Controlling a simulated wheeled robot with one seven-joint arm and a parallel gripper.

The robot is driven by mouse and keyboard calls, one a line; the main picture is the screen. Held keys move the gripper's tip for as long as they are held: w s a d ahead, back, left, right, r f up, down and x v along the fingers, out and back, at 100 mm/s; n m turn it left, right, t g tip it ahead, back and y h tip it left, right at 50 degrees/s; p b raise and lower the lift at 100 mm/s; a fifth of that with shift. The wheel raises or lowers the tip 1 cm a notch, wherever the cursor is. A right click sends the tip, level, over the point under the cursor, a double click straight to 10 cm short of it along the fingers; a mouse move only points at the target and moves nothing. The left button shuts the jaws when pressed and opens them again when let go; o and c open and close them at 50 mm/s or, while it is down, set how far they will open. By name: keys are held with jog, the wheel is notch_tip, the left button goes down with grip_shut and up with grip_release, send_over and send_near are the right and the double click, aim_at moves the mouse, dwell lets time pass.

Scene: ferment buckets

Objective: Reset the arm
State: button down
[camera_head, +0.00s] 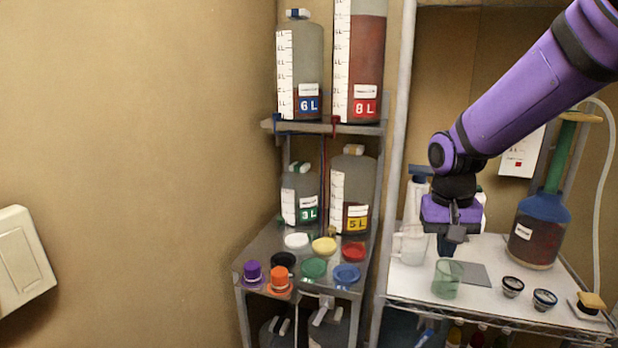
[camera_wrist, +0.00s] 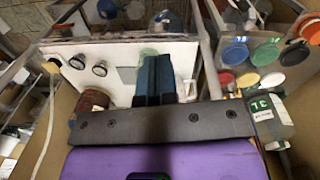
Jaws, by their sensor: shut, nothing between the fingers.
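My gripper (camera_head: 447,246) hangs at the end of my purple arm, above the white-topped bench on the right in the head view. It points down, near a clear measuring jug (camera_head: 409,245) and a greenish glass beaker (camera_head: 447,279). In the wrist view the dark fingers of my gripper (camera_wrist: 154,62) lie side by side, shut and empty. The beaker's rim shows just beyond the fingertips. The fingers hide part of the bench and beaker there.
Left of the bench, a rack holds labelled bottles, including 6L (camera_head: 308,82), 8L (camera_head: 365,70), 3L (camera_head: 300,200) and 5L (camera_head: 352,190). Coloured lids, such as a blue one (camera_head: 346,274), lie below. A blue-topped flask (camera_head: 537,235) and small bowls (camera_head: 513,286) stand at right.

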jog(key=s+d+r+n+t, duration=0.1)
jog(key=s+d+r+t, duration=0.1)
jog(key=s+r, duration=0.4)
jog(key=s+d+r+n+t, duration=0.1)
jog(key=s+d+r+t, duration=0.2)
jog(key=s, duration=1)
notch_tip(320, 180, up, 3)
jog(key=shift+s+r+y, duration=0.1)
jog(key=shift+s+y, duration=0.3)
